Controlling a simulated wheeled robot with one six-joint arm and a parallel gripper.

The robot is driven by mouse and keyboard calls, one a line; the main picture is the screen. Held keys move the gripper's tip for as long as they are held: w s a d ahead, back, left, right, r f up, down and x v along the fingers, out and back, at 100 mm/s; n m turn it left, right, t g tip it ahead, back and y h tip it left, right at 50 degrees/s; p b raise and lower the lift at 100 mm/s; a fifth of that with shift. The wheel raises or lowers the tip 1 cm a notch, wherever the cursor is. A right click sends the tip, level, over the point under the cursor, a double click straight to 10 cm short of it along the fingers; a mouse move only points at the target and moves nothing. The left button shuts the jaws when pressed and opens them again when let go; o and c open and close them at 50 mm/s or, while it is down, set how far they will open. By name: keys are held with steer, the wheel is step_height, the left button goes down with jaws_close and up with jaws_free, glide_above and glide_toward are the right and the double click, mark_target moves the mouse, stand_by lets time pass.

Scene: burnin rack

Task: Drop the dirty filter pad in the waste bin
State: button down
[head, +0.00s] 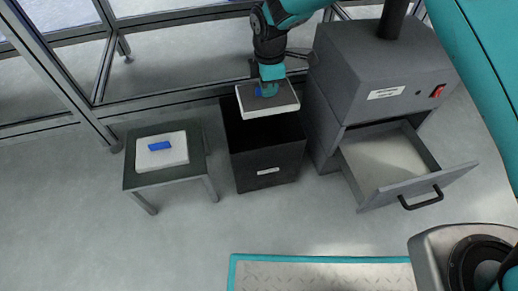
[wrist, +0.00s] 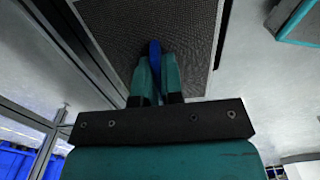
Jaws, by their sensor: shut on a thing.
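The dirty filter pad (head: 284,109) has a dark grey top and pale edges, with a blue tab. My gripper (head: 267,91) is shut on the blue tab and holds the pad over the back of the black waste bin (head: 268,160). In the wrist view, my gripper (wrist: 156,75) pinches the blue tab (wrist: 155,50), and the dark meshed pad (wrist: 120,28) spreads out beyond the fingers. The pad hides part of the bin's opening. Whether it touches the rim cannot be told.
A clean white pad (head: 172,157) with a blue tab lies on a small table (head: 132,179) at left. A grey cabinet (head: 350,75) stands right of the bin, its drawer (head: 395,198) pulled open. A metal frame (head: 165,97) runs behind.

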step_height(320, 180, down, 3)
steer(key=shift+r+b, duration=0.2)
steer(key=shift+b, duration=0.75)
steer(key=c, duration=1.2)
jaws_free()
steer(key=shift+o, duration=0.2)
step_height(320, 180, up, 8)
steer(key=p, duration=0.4)
steer(key=shift+f+p, duration=0.15)
steer(key=shift+p, duration=0.15)
steer(key=shift+s, duration=0.15)
